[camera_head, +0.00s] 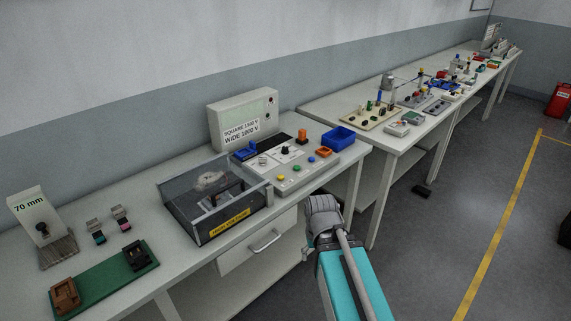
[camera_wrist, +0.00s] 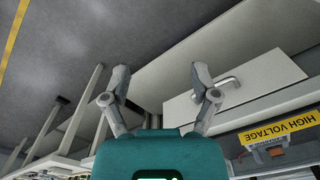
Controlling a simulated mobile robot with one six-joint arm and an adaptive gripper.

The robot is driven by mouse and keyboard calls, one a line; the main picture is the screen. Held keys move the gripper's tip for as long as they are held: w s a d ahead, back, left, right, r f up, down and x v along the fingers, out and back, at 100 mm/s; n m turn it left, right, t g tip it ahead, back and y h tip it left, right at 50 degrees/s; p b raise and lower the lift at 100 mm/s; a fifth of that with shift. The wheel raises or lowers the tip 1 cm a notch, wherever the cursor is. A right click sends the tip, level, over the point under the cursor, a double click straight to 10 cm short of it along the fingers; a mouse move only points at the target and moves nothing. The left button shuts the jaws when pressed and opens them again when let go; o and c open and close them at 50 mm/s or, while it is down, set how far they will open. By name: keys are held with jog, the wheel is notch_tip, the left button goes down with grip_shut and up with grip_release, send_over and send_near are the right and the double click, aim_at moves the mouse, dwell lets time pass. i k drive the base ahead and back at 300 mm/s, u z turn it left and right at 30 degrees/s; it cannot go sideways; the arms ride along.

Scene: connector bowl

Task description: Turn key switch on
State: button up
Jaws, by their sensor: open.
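A light-grey control panel (camera_head: 296,172) lies on the near bench. It carries a dark dial (camera_head: 285,151), a round grey part (camera_head: 263,161), and several coloured buttons. I cannot tell which part is the key switch or how it is turned; it is too small here. In the wrist view my gripper (camera_wrist: 161,88) is open and empty, its two fingers wide apart. It is in front of the bench's drawer, apart from the panel. The panel is not clearly visible in the wrist view.
A clear-lidded box with a yellow HIGH VOLTAGE label (camera_head: 229,222) stands left of the panel. A blue bin (camera_head: 338,139) and orange tray (camera_head: 323,152) sit at its right. Below is a drawer handle (camera_head: 264,241). A second bench (camera_head: 350,102) stands beyond; open floor lies right.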

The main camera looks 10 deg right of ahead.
aim_at(262, 161)
jog(key=u, duration=0.05)
jog(key=k, duration=0.65)
jog(key=z, duration=0.65)
jog(key=i, duration=1.65)
jog(key=u, duration=0.65)
